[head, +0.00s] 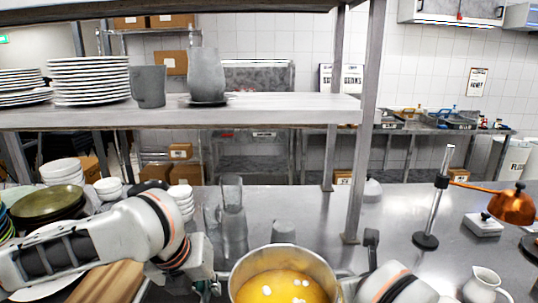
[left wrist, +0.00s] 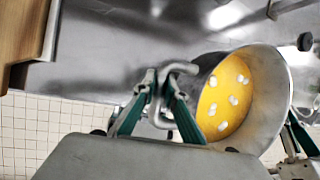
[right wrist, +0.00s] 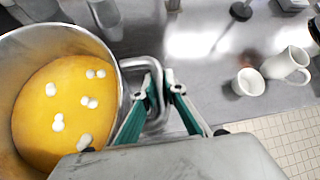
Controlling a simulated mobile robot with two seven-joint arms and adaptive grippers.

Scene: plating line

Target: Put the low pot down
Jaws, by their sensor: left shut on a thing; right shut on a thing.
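The low pot (head: 243,265) is a wide steel pot with yellow-orange contents and white lumps, in front of me at the bottom middle of the head view. It also shows in the left wrist view (left wrist: 280,75) and the right wrist view (right wrist: 112,60). My left gripper (left wrist: 162,88) is shut on the pot's left loop handle. My right gripper (right wrist: 165,88) is shut on the opposite loop handle; in the head view its fingers are mostly hidden. The pot looks about level. Its base is hidden, so I cannot tell whether it touches the counter.
Tall glasses (head: 233,215) and a small grey cup (head: 284,231) stand just behind the pot. A wooden board (head: 110,282) and bowls (head: 62,172) are left. A white pitcher (head: 482,285) and a copper lamp (head: 511,207) are right. A shelf post (head: 362,130) rises behind.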

